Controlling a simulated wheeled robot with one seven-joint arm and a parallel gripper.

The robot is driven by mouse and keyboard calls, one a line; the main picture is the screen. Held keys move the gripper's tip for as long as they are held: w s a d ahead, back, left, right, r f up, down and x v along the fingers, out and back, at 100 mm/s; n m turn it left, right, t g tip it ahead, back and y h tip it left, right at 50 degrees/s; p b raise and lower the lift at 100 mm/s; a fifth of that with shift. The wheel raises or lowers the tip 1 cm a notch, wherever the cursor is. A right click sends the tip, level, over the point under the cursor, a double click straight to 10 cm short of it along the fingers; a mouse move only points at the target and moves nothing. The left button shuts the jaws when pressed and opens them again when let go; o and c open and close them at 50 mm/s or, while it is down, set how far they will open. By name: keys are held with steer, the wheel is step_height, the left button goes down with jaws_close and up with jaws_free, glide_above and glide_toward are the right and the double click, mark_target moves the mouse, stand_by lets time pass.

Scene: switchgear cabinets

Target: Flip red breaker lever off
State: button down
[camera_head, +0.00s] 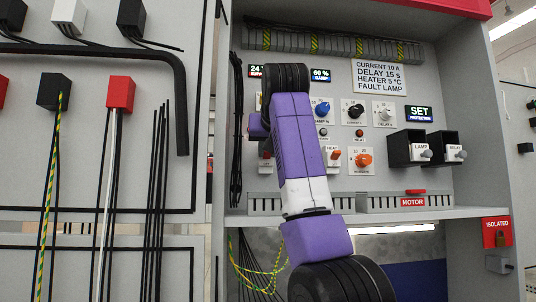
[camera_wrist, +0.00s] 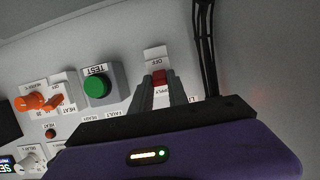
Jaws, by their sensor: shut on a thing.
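The red breaker lever (camera_wrist: 159,76) shows in the wrist view between the tips of my gripper (camera_wrist: 158,86). The two dark grey fingers are closed around it. A white label reading OFF (camera_wrist: 156,56), upside down in this view, is just beyond the lever. A label ending in PPLY is partly hidden behind the fingers. In the head view my purple and white arm covers this part of the panel. There the fingertips and the lever's grip cannot be made out.
A green TEST button (camera_wrist: 96,88) on a grey box is close beside the fingers. Black cables (camera_wrist: 204,50) run along the other side. An orange HEATER knob (camera_head: 360,160) and a blue knob (camera_head: 321,108) are on the same panel. A shelf edge (camera_head: 400,214) lies below.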

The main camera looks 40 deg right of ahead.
step_height(320, 180, down, 2)
steer(key=t+h+b, duration=0.1)
steer(key=b, duration=0.1)
steer(key=t+h+b, duration=0.1)
steer(key=t+b, duration=0.1)
steer(key=b, duration=0.1)
steer(key=shift+s+a+b, duration=0.15)
steer(key=shift+b, duration=0.15)
steer(key=shift+f+t+h+b, duration=0.3)
steer(key=shift+t+h+b, duration=0.4)
steer(key=shift+t+b, duration=0.55)
steer(key=c, duration=1.3)
jaws_free()
steer(key=b+v, duration=0.3)
steer(key=v, duration=0.4)
steer(key=shift+s+a, duration=0.25)
steer(key=shift+s, duration=0.1)
